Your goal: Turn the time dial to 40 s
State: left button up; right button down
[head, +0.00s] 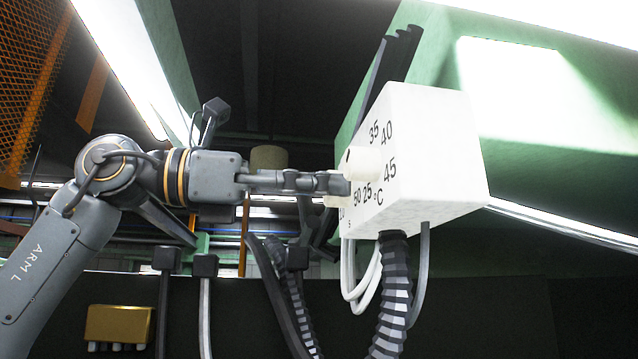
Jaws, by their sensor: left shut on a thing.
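A white control box (440,150) hangs right of centre, with its marked face turned to the left. A round white knob (364,161) stands out from its upper part, with 35, 40, 45 and °C printed around it. Lower on the same face is the time dial (336,202), a pale knob mostly hidden by my fingers, with an "s" and part of its scale beside it. My left gripper (342,187) reaches in level from the left and is shut on the time dial. The dial's pointer and exact setting are hidden. My right gripper is not in view.
A ribbed dark hose (392,290) and pale cables (352,285) hang below the box. Dark bars (397,55) rise behind it, against a green beam (570,100). A yellow box (118,325) is at lower left. An orange mesh (35,80) stands far left.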

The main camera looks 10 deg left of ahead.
pick_arm(q)
jog(key=shift+s+m+p, duration=0.15)
jog(key=shift+m+p, duration=1.4)
jog(key=shift+m, duration=4.25)
jog(key=o, duration=1.2)
jog(key=shift+f, duration=0.1)
jog(key=v, duration=1.2)
